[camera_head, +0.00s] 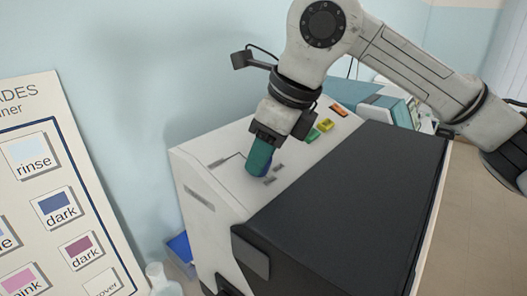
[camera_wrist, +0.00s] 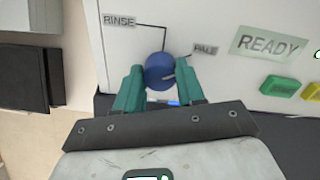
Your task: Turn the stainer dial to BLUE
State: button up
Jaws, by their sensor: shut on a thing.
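The stainer (camera_head: 222,190) is a white box with a control panel on its top. Its round blue dial (camera_wrist: 158,71) sits between the teal fingers of my gripper (camera_wrist: 160,76) in the wrist view. The fingers are shut on the dial, one on each side. A pale mark shows on the dial's right side, toward the PALE label (camera_wrist: 204,51); its exact direction is hard to tell. The RINSE label (camera_wrist: 119,20) is at the upper left. No BLUE label is readable; my gripper hides the panel below the dial. In the head view my gripper (camera_head: 261,168) points down onto the panel.
A green READY display (camera_wrist: 268,42), a green button (camera_wrist: 277,85) and a yellow button (camera_head: 326,125) are beside the dial. A large black block (camera_head: 345,205) adjoins the panel. A chart (camera_head: 60,190) with rinse and dark swatches stands at left.

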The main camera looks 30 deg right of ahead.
jog(key=shift+f, duration=0.15)
jog(key=m+b, duration=0.2)
jog(key=b, duration=0.1)
jog(key=shift+f, duration=0.15)
jog(key=m+b, duration=0.7)
jog(key=shift+d+t, duration=0.1)
jog(key=shift+t, duration=0.2)
jog(key=shift+r+m+b, duration=0.25)
jog(key=shift+m+b, duration=0.75)
jog(key=shift+m, duration=0.3)
jog(key=o, duration=1)
jog(key=shift+o, duration=0.2)
